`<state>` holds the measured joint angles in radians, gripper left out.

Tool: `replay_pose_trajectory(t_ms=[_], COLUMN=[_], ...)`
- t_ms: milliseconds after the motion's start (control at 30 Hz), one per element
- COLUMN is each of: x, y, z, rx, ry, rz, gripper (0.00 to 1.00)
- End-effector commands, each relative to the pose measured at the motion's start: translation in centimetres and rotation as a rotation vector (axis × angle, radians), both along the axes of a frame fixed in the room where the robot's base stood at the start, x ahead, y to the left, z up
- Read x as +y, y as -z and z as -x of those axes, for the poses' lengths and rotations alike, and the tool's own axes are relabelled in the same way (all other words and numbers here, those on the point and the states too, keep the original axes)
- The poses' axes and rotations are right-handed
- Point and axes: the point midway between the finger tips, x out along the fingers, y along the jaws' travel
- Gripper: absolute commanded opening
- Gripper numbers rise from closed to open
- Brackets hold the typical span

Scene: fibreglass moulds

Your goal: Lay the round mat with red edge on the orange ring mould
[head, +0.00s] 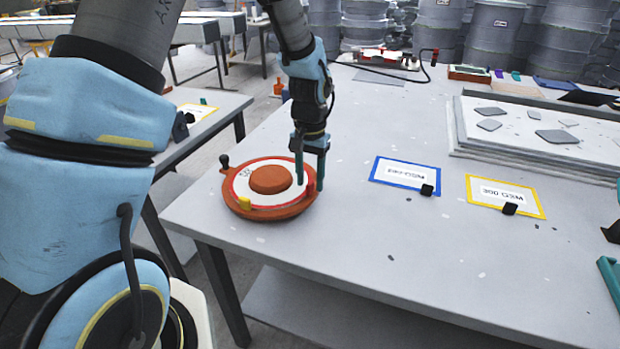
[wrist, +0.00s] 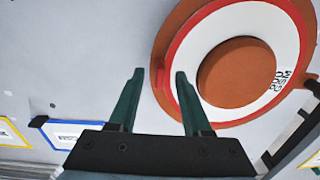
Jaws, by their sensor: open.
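The orange ring mould (head: 236,204) sits near the table's left front corner, with a raised round centre (head: 270,179). The round white mat with red edge (head: 250,194) lies on the mould, around the raised centre. In the wrist view the mat (wrist: 204,60) shows a "200 GSM" print. My gripper (head: 310,181) is at the right side of the mould. It is open, and the wrist view shows its two fingers (wrist: 156,74) apart with no cloth between them. One finger overlaps the mat's edge in that view; I cannot tell whether it touches.
A blue-framed card (head: 405,174) and a yellow-framed card (head: 505,196) lie to the right. A pale stepped board (head: 540,130) with grey patches is at the right back. A black knob (head: 224,160) stands at the mould's edge. The table's front middle is clear.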

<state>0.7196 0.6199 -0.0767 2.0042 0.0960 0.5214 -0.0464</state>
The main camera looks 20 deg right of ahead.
Motion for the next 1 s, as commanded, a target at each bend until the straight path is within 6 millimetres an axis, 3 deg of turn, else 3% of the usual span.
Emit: replay_pose_trajectory(t_ms=[167,600,1000], x=[-0.1,-0.1,0.0], y=[-1.8,-9.6,-10.7], z=[-0.1,-0.1,0.0], rx=[-0.004,-0.003,0.000], ry=[-0.001,-0.001,0.000], rz=[0.004,0.003,0.000], gripper=[0.49,0.49,0.49])
